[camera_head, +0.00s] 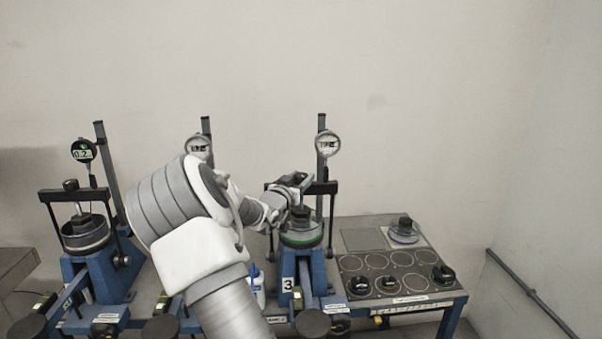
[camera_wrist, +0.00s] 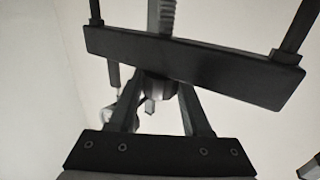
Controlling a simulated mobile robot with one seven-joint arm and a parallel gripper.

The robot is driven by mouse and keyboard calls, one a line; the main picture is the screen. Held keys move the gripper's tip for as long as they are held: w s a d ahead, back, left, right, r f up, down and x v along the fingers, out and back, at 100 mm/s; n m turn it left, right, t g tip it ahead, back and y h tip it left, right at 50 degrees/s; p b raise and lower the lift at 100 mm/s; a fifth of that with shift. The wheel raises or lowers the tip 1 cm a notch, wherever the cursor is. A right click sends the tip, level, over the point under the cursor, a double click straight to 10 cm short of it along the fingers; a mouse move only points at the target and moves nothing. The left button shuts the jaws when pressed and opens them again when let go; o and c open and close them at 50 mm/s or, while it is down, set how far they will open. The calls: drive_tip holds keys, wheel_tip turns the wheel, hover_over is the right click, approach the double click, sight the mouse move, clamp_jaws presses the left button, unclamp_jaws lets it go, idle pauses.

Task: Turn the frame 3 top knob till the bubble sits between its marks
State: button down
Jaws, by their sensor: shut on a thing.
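Frame 3 (camera_head: 288,262) is the blue lever frame with the white "3" plate, right of centre in the head view. My gripper (camera_head: 298,183) is at the top of it, by its black crossbar. In the wrist view, my gripper's two fingers (camera_wrist: 160,88) are shut on the dark top knob (camera_wrist: 155,90), close to the black crossbar (camera_wrist: 195,68). In the head view the knob is mostly hidden by my gripper.
A dial gauge (camera_head: 327,144) stands on a post above frame 3. Another blue frame (camera_head: 97,265) with a dial gauge (camera_head: 83,150) is at left; my arm hides most of the middle one. A side table (camera_head: 361,299) at right holds black knobs. The wall above is clear.

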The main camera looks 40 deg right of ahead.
drive_tip(key=shift+w+r+m+g+h+p, duration=0.15)
drive_tip(key=shift+m+g+h+p, duration=0.15)
drive_tip(key=shift+m+g+p, duration=0.4)
drive_tip(key=shift+s+r+m+g+h+p, duration=0.15)
drive_tip(key=shift+g+h+p, duration=0.25)
drive_tip(key=shift+p, duration=0.65)
drive_tip(key=shift+w+r+m+g+h+p, duration=0.1)
drive_tip(key=shift+m+g+h+p, duration=0.1)
drive_tip(key=shift+m+g+p, duration=0.45)
drive_tip(key=shift+f+g+p, duration=0.3)
drive_tip(key=shift+g+p, duration=0.35)
drive_tip(key=shift+p, duration=0.1)
drive_tip(key=shift+c, duration=1.8)
unclamp_jaws()
drive_tip(key=shift+f, duration=0.1)
drive_tip(key=shift+a, duration=0.1)
drive_tip(key=b+v, duration=0.3)
drive_tip(key=v, duration=1.4)
drive_tip(key=shift+a, duration=0.15)
drive_tip(key=shift+f, duration=0.1)
